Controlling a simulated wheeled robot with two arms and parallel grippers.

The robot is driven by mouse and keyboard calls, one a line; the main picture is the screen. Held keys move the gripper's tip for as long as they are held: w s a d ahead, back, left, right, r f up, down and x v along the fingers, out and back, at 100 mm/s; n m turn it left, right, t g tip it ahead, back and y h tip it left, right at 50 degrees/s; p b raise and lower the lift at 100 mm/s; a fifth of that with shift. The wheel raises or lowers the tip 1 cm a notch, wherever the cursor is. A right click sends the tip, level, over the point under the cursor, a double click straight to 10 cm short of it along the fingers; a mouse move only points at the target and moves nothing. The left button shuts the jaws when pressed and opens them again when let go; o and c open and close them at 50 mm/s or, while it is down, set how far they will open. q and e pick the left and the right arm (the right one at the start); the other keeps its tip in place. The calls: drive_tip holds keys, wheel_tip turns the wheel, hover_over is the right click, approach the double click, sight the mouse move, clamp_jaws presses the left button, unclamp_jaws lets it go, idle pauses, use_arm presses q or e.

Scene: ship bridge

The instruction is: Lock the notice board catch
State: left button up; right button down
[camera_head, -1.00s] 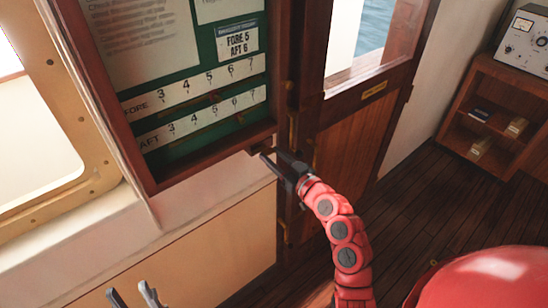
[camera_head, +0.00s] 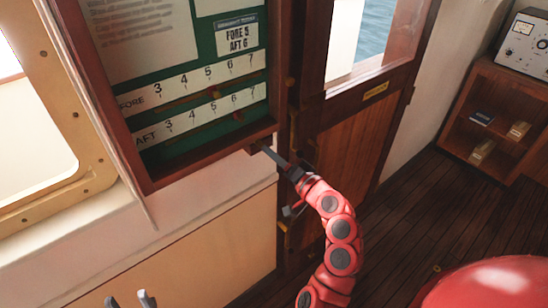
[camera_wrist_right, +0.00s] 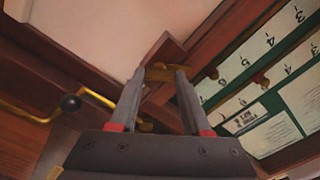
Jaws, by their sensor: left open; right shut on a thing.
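The notice board (camera_head: 212,166) has a dark wooden frame and a green back with draught number strips. It hangs on the wall at the upper left of the head view. In the right wrist view a small brass catch (camera_wrist_right: 158,73) sits at the board's lower corner. My right gripper (camera_wrist_right: 158,76) is shut on the catch, with a fingertip on either side of it. In the head view my right gripper (camera_head: 270,152) is at the board's lower right corner and hides the catch. My left gripper (camera_head: 128,299) is open and empty at the bottom left edge.
A wooden door (camera_head: 350,150) with a window stands right of the board. A brass rod with a black knob (camera_wrist_right: 70,103) shows near my right gripper. A shelf unit (camera_head: 500,125) stands at the far right.

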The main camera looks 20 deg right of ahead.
drive_tip(key=shift+m, duration=3.5)
drive_tip(key=shift+c, duration=1.8)
unclamp_jaws()
drive_tip(key=shift+d, duration=0.1)
